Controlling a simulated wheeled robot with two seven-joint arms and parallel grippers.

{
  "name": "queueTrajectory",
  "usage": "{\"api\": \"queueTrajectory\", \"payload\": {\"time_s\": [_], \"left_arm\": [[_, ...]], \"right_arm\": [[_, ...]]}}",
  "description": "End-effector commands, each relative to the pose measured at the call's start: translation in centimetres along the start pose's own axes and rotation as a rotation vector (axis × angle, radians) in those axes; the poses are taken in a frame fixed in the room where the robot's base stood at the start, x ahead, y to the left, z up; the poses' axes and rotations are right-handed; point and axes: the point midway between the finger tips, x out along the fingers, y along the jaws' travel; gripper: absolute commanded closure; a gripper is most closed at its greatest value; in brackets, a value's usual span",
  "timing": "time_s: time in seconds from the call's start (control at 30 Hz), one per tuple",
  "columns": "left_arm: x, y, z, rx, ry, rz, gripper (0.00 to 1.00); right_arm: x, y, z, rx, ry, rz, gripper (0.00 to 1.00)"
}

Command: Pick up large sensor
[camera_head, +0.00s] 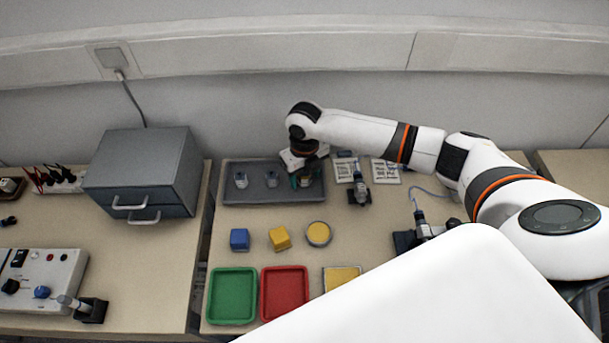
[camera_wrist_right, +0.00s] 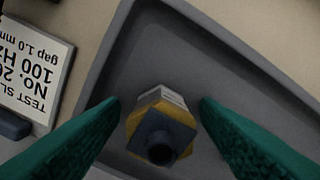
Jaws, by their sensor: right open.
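The large sensor (camera_wrist_right: 160,132), a hexagonal yellowish-brass body with a pale label on one face and a dark round connector on top, stands in the grey tray (camera_wrist_right: 150,32). My right gripper (camera_wrist_right: 160,103) is open in the right wrist view, with one green finger on each side of the sensor. I cannot tell whether either finger touches it. In the head view, my right gripper (camera_head: 301,181) is over the right end of the tray (camera_head: 258,197) and mostly hides the sensor there. My left gripper is not in view.
Two smaller sensors (camera_head: 241,180) (camera_head: 272,179) stand in the tray to the left. Printed test plates (camera_head: 386,172) and a dark block with a connector (camera_head: 359,194) lie right of it. Blue (camera_head: 239,239) and yellow (camera_head: 280,238) blocks and coloured trays (camera_head: 233,321) are in front.

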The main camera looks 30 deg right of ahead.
Motion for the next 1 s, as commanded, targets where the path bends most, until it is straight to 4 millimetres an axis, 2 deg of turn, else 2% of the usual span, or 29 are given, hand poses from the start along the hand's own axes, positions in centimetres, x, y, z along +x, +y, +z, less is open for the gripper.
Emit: {"api": "queueTrajectory", "payload": {"time_s": [0.03,0.33,0.57,0.67,1.0], "left_arm": [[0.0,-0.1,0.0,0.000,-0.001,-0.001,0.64],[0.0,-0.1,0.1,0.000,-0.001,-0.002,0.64],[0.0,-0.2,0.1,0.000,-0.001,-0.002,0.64],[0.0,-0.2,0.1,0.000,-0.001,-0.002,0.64],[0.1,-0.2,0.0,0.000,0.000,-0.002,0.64]], "right_arm": [[0.0,0.0,0.0,0.000,0.000,0.000,0.47],[0.0,0.0,0.0,0.000,0.000,0.000,0.95],[-0.2,0.0,-0.1,0.000,0.002,0.000,0.95],[-1.1,0.0,-0.1,0.000,0.004,-0.001,0.95],[-7.6,0.0,-0.1,-0.001,0.005,0.000,0.95]]}}
